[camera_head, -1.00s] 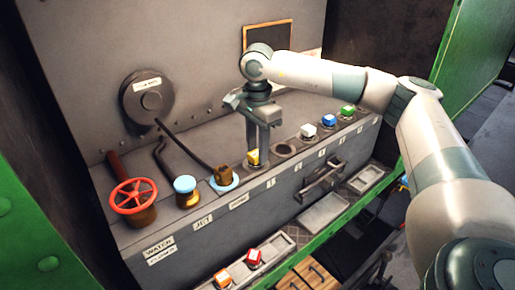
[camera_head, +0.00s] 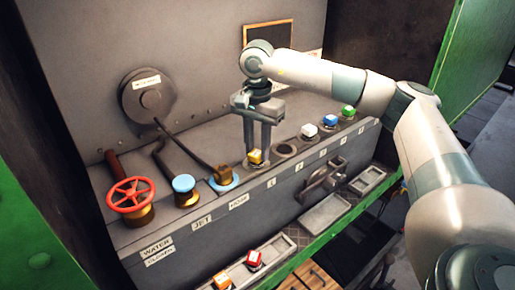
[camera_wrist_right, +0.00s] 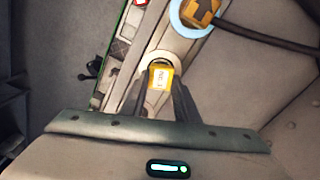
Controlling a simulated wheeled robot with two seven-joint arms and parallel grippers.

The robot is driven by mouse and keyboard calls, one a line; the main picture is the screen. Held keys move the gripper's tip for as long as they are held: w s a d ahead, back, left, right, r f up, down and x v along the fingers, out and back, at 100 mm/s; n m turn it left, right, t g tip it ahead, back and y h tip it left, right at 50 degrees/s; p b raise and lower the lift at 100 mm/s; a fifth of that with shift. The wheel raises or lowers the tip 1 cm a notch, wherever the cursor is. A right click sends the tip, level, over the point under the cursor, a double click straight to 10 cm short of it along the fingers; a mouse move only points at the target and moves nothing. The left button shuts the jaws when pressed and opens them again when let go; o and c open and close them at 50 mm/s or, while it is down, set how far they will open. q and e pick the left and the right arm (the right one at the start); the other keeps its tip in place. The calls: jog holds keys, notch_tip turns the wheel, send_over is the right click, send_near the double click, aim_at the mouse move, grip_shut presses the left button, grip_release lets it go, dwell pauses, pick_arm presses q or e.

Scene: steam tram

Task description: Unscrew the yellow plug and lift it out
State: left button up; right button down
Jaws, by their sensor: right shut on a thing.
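The yellow plug (camera_head: 256,156) sits at its round socket on the sloped top of the grey console, between the blue-ringed hose fitting and an empty socket. My right gripper (camera_head: 257,148) points down over it and is shut on it. In the right wrist view the yellow plug (camera_wrist_right: 161,75), with small lettering on top, is between the two fingertips of the right gripper (camera_wrist_right: 163,88). A pale ring shows around the plug there. I cannot tell whether the plug has risen in its socket. My left gripper is not in view.
An empty socket (camera_head: 286,150) is just right of the plug, then white (camera_head: 309,130), blue (camera_head: 329,120) and green (camera_head: 348,111) plugs. Left are the hose fitting (camera_head: 223,180), a blue-topped valve (camera_head: 184,188) and a red handwheel (camera_head: 131,194).

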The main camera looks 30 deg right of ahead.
jog(key=n+b, duration=0.1)
jog(key=n, duration=0.1)
jog(key=shift+w+a+f+n, duration=0.1)
jog(key=shift+n, duration=0.3)
jog(key=shift+n+b, duration=0.35)
jog(key=shift+n, duration=0.25)
jog(key=shift+n+b, duration=0.55)
jog(key=shift+n, duration=1.45)
jog(key=shift+b, duration=0.35)
